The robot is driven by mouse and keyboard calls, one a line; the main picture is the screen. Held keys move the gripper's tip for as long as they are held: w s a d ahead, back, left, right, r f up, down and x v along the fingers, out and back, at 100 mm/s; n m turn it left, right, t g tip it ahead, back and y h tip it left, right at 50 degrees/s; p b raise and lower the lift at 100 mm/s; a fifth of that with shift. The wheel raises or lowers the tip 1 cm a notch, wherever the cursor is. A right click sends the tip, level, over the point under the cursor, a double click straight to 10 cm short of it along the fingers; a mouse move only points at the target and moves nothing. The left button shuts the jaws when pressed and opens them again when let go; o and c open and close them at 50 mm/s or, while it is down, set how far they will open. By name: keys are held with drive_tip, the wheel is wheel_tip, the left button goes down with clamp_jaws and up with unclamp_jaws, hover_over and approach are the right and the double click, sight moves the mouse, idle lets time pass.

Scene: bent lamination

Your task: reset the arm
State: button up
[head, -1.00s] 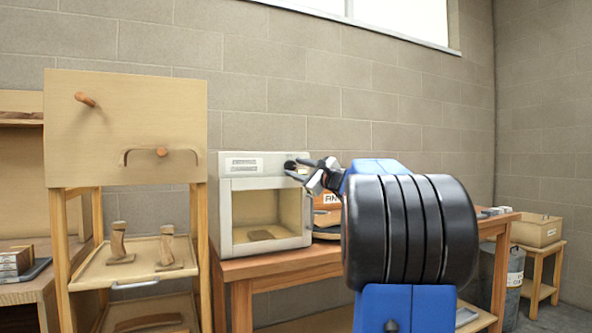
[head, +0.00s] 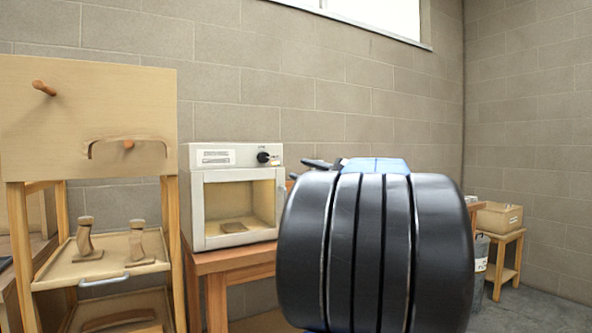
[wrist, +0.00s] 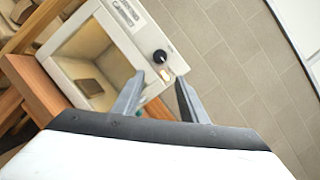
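My gripper (wrist: 158,95) shows in the wrist view with its two fingers spread apart and nothing between them. Its fingers point toward the front of a white oven-like box (wrist: 130,22) with a black knob (wrist: 160,56). In the head view my arm's large black ribbed joint fills the lower middle and hides most of the gripper. The white box (head: 193,205) stands to the left of my arm, with its black knob (head: 263,157) at the upper right of its front. A brown piece (head: 233,227) lies inside it.
A wooden stand (head: 90,115) with pegs and a shelf (head: 105,262) holding two bent wood pieces is at the left. The box stands on a wooden bench (head: 225,262). A wooden crate (head: 498,217) on a small table and a grey bin (head: 478,265) are at right.

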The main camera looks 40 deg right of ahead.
drive_tip(key=shift+s, duration=0.3)
idle(0.4)
drive_tip(key=a+f+n+g+y, duration=0.2)
drive_tip(key=a+f+n+g, duration=0.15)
drive_tip(key=a+f, duration=0.5)
drive_tip(key=s+a+f+n+g+y, duration=0.1)
drive_tip(key=a+f+n+g, duration=0.3)
drive_tip(key=a, duration=0.8)
drive_tip(key=a+f+n+g+y, duration=0.2)
drive_tip(key=a+f+n, duration=0.2)
drive_tip(key=a+f, duration=0.5)
drive_tip(key=s+a+f+n+g+h, duration=0.1)
drive_tip(key=s+a+f+n+g, duration=0.3)
drive_tip(key=s+a+f+n, duration=0.45)
drive_tip(key=s+f+n+g+h, duration=0.1)
drive_tip(key=s+f+n+h, duration=0.3)
drive_tip(key=s+f, duration=0.7)
drive_tip(key=s+n, duration=0.2)
drive_tip(key=shift+f+n+g, duration=0.35)
drive_tip(key=shift+f+n, duration=0.05)
